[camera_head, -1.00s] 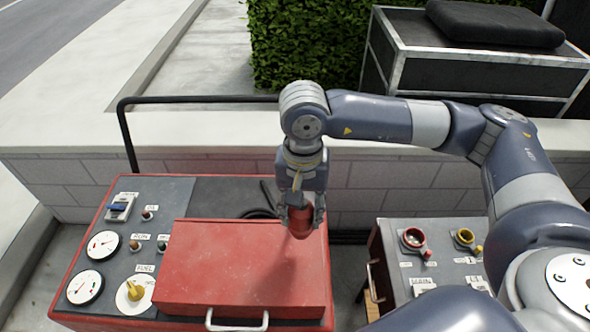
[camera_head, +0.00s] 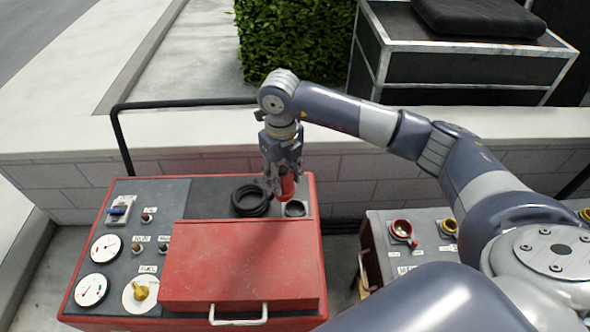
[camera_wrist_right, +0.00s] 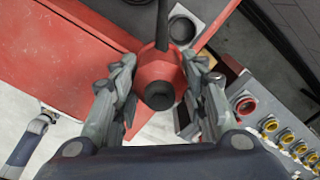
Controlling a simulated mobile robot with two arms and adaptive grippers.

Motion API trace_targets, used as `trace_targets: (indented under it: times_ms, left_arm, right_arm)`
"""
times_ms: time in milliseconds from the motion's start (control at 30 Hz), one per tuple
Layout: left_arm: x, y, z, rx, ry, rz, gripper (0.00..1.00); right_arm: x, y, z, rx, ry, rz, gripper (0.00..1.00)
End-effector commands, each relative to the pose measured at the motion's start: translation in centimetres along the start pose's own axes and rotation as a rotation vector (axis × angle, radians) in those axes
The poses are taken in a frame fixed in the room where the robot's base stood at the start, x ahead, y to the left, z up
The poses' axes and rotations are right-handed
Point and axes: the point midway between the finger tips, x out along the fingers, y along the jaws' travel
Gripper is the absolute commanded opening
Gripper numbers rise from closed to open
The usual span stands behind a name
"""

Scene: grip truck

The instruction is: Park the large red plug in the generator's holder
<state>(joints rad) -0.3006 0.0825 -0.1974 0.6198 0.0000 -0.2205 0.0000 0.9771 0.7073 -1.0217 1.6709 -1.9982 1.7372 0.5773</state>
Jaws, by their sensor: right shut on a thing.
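The large red plug (camera_head: 287,188) is between the fingers of my right gripper (camera_head: 280,180), which is shut on it. In the right wrist view the plug (camera_wrist_right: 158,68) sits between both fingers, with a dark cable at its far end. The generator (camera_head: 240,265) is the red box below. Its holder (camera_head: 295,208), a grey square with a dark round opening, is at its back right, just right of and below the plug. The holder also shows in the wrist view (camera_wrist_right: 183,27), above and right of the plug. The plug looks apart from it. My left gripper is not in view.
A coiled black cable (camera_head: 249,203) lies left of the holder. The generator's raised red lid (camera_head: 240,255) is in front. A grey socket panel (camera_head: 425,232) with red and yellow sockets is to the right. A low block wall (camera_head: 345,175) and a black rail (camera_head: 120,130) stand behind.

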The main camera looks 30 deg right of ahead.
Motion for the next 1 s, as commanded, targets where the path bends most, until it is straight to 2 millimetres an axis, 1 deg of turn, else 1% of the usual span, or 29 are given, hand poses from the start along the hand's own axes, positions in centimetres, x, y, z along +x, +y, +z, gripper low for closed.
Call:
trace_targets:
  times_ms: [33,300,400,533,600,733,833,1000]
  left_arm:
    - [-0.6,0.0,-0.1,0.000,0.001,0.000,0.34]
    - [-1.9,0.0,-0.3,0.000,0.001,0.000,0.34]
    - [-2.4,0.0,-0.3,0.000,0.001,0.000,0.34]
    - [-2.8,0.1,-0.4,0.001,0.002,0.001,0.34]
    - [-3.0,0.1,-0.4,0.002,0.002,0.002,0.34]
    - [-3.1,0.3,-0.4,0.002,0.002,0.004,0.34]
    - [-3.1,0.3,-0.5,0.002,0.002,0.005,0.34]
    - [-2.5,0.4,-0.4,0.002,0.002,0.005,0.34]
  right_arm:
    - [0.0,-0.3,0.3,0.114,0.001,0.002,0.08]
    - [1.6,-2.3,1.1,0.747,0.001,0.003,0.08]
    - [2.3,-3.1,1.2,0.969,0.000,0.003,0.08]
    - [3.1,-3.9,1.2,1.208,-0.001,0.003,0.08]
    - [3.5,-4.2,1.2,1.304,-0.002,0.004,0.08]
    - [3.9,-4.6,1.2,1.421,-0.003,0.003,0.08]
    - [4.2,-4.7,1.2,1.459,-0.004,0.004,0.08]
    - [4.8,-4.7,1.2,1.466,-0.004,0.004,0.08]
